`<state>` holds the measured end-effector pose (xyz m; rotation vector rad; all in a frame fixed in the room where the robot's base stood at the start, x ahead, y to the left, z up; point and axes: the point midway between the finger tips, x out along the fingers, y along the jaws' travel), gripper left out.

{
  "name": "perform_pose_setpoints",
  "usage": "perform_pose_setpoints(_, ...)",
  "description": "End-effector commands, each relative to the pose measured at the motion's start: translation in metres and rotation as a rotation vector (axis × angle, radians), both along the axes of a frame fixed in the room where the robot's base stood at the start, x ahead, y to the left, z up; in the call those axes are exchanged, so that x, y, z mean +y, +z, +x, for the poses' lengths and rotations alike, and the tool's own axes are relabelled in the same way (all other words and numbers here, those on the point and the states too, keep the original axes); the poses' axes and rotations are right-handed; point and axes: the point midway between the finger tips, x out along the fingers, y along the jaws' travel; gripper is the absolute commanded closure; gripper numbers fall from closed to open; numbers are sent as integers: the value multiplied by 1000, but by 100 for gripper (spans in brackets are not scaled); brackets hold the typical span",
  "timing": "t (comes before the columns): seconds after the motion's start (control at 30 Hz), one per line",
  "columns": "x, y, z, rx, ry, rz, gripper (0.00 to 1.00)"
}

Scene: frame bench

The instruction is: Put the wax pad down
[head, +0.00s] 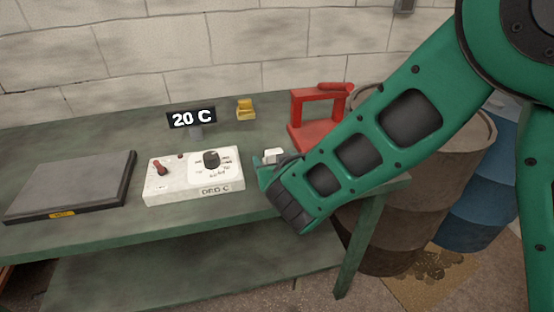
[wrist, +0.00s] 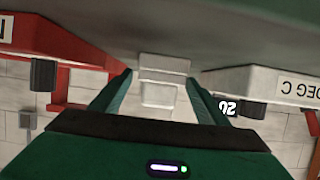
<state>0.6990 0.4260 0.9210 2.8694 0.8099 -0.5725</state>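A pale block (wrist: 163,95), which I take to be the wax pad, sits between my fingertips in the wrist view. In the head view it shows as a small white piece (head: 272,155) at the tip of my gripper (head: 268,168). It is at the right part of the green bench (head: 70,150), at or just above the top. In the wrist view my gripper (wrist: 160,85) has its fingers spread on either side of the block, with narrow gaps visible beside it. Contact at the very tips is hard to make out.
A white control box (head: 195,188) marked DEG C stands left of my gripper, with a 20 C display (head: 191,118) behind it. A dark flat plate (head: 75,185) lies farther left. A red frame (head: 318,135) and a small yellow block (head: 246,110) stand behind. Barrels (head: 450,170) stand at right.

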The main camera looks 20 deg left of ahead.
Motion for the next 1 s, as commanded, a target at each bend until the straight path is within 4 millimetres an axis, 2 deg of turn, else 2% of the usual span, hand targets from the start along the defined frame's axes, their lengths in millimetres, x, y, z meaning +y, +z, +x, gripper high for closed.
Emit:
perform_pose_setpoints(0.17, 0, 2, 0, -1, 0, 1, 31)
perform_pose_setpoints(0.27, -4, 5, -7, 0, 1, 0, 31)
perform_pose_setpoints(0.7, -43, 37, -71, -1, 3, 0, 31)
perform_pose_setpoints(1.0, -58, 48, -93, 0, -1, 0, 31)
